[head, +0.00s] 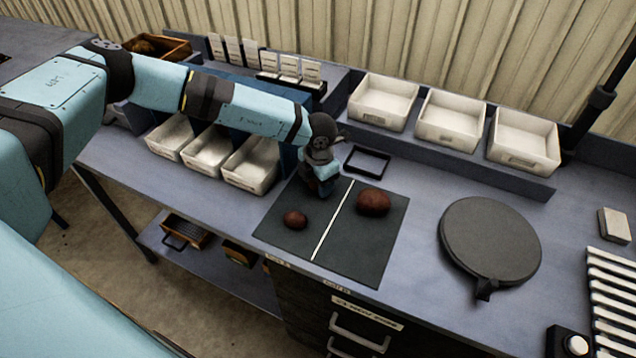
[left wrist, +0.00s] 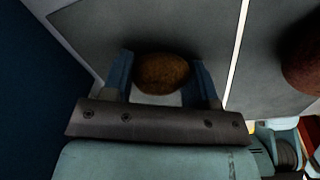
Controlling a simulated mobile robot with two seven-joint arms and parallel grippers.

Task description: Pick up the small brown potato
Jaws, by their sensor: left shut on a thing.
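My left gripper (head: 322,187) is over the far end of the dark mat's left half, pointing down. In the left wrist view its two blue fingers (left wrist: 161,80) are shut on a small golden-brown potato (left wrist: 162,73). The gripper hides this potato in the head view. I cannot tell whether it touches the mat. A small reddish-brown potato (head: 295,220) lies on the mat's left half, nearer me. A larger dark red potato (head: 373,201) lies right of the white line and shows partly in the left wrist view (left wrist: 304,62). My right gripper is not in view.
The dark mat (head: 375,250) lies on the grey bench. Three white bins (head: 250,168) stand left of it, and three more (head: 450,122) stand on the back ledge. A small black frame (head: 368,160) lies behind the mat. A round dark plate (head: 490,240) is at right.

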